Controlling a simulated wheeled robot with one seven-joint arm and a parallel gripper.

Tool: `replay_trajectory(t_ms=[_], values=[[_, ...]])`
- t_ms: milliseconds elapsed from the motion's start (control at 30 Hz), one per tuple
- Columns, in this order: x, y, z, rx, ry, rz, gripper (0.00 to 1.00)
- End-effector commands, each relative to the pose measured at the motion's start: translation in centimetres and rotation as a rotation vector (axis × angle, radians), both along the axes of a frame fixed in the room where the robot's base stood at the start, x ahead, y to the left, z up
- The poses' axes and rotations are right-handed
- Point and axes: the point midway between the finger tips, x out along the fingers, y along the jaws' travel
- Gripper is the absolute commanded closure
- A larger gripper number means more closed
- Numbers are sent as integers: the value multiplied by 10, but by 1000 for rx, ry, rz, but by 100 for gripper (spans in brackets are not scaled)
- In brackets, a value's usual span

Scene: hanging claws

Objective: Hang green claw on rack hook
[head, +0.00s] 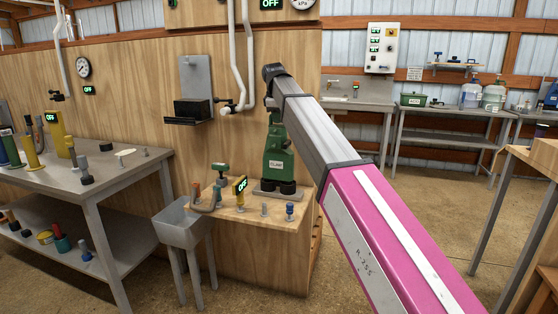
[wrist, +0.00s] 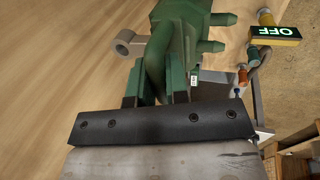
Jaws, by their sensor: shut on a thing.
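The green claw (head: 276,150) is upright below the end of my arm, above the front wooden bench. It bears a small white label. Its lower end is by dark round feet on a grey plate; I cannot tell if it touches them. My gripper (head: 273,104) is at its top. In the wrist view, my gripper (wrist: 162,88) has its two fingers shut on the curved handle of the green claw (wrist: 185,35), whose prongs point right. A grey plate with a black ledge (head: 195,111) is on the wooden wall to the left; no rack hook is clearly visible.
The wooden bench (head: 235,221) bears a yellow OFF meter (head: 240,188) and several small pegs, close left of the claw. A grey sink (head: 185,222) stands beside it. A cluttered metal table (head: 98,181) is at left. A white pipe (head: 235,60) runs down the wall.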

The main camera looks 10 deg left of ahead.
Motion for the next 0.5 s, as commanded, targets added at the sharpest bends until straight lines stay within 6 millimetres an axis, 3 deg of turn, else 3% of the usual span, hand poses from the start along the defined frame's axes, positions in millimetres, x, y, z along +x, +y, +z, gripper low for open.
replay_trajectory(t_ms=[500], values=[[1,0,26,0,-1,0,100]])
